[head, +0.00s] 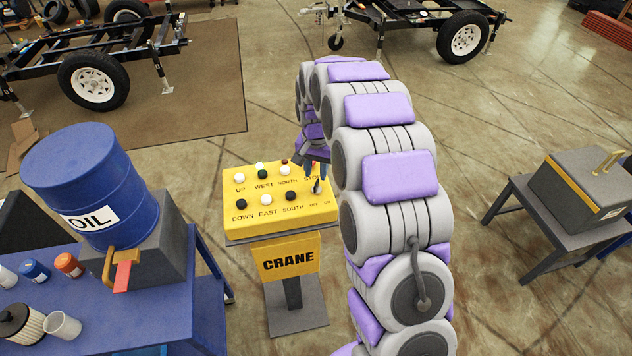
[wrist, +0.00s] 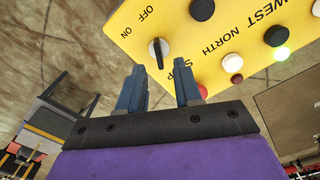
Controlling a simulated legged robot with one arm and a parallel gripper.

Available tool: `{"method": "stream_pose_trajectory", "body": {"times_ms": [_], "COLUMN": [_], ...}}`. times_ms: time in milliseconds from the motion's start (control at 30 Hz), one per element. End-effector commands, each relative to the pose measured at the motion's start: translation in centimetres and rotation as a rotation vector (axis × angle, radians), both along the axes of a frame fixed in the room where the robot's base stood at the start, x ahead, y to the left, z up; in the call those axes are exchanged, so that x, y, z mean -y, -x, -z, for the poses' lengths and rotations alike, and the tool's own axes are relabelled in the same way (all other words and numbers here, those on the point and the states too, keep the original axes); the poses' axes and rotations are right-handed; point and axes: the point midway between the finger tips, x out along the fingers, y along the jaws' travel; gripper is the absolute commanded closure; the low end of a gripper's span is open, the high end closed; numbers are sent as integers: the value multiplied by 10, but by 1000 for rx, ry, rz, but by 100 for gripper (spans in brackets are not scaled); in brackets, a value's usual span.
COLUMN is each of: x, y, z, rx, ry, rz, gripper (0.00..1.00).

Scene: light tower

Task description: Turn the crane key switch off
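The yellow crane control panel (head: 262,212) stands on a post with a CRANE sign. Its key switch (head: 317,187) is a small dark knob at the panel's right end, above the OFF and ON labels. My gripper (head: 317,171) is over the panel's right end. The switch appears just beyond the fingertips, close to the left one.
A red button (wrist: 202,91) is beside the right finger. Several black and white buttons cover the panel, with a green glow (wrist: 281,54) near one. A blue table (head: 180,318) with an oil drum (head: 95,185) stands left. A grey table (head: 545,215) with a case stands right.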

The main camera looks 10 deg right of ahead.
Motion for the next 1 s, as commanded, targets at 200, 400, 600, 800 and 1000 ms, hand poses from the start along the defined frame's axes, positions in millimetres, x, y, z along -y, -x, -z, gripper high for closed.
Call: {"method": "stream_pose_trajectory", "body": {"times_ms": [200, 400, 600, 800, 1000], "x": [0, 0, 0, 0, 0], "y": [2, 1, 0, 0, 0], "z": [35, 47, 48, 48, 48], "rx": [-6, -1, 0, 0, -1], "ry": [0, 0, -1, -1, 0], "rz": [-1, 0, 0, 0, 0], "gripper": [66, 66, 66, 76, 96]}}
